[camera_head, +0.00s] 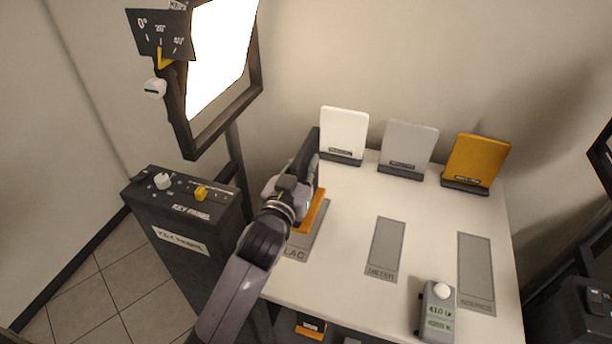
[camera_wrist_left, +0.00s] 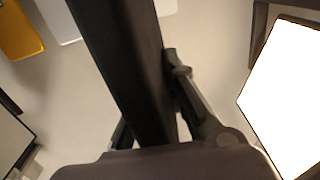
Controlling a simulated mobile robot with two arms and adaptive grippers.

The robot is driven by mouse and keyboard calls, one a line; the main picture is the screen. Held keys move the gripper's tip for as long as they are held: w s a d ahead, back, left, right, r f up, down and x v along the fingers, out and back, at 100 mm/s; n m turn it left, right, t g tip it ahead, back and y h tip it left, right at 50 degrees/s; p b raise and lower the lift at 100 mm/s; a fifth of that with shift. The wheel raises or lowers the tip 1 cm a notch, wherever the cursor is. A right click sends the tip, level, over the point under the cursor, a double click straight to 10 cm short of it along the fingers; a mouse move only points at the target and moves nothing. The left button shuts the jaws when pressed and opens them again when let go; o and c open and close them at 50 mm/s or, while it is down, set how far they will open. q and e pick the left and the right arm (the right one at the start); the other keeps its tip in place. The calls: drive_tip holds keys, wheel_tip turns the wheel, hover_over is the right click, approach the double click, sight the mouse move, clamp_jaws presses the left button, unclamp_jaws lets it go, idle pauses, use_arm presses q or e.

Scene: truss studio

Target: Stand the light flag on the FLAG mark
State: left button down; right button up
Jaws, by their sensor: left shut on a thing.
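The light flag (camera_head: 306,153) is a dark, thin upright panel at the left end of the white table. An orange strip (camera_head: 314,214), which looks like its foot, shows below it. The FLAG mark (camera_head: 297,254) is a grey rectangle on the table, its lettering partly covered by my arm. The orange strip overlaps the mark's far part in the picture; I cannot tell whether it touches the table. My left gripper (camera_head: 299,187) is shut on the flag. In the left wrist view the flag (camera_wrist_left: 122,60) runs as a dark bar between the fingers. My right gripper is not in view.
White (camera_head: 344,131), grey (camera_head: 408,147) and orange (camera_head: 476,161) panels stand along the table's back. Two grey marks, one at the middle (camera_head: 386,248) and one at right (camera_head: 476,272), are bare. A light meter (camera_head: 437,311) stands in front. A lit panel (camera_head: 218,55) and key panel box (camera_head: 187,200) are left.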

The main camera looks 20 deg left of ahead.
use_arm(q)
wheel_tip(320, 180, down, 3)
drive_tip(key=shift+f, duration=0.2)
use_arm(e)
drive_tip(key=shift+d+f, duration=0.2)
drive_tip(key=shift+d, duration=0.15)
use_arm(q)
drive_tip(key=shift+f, duration=0.15)
drive_tip(key=shift+f, duration=0.15)
drive_tip(key=c, duration=1.6)
unclamp_jaws()
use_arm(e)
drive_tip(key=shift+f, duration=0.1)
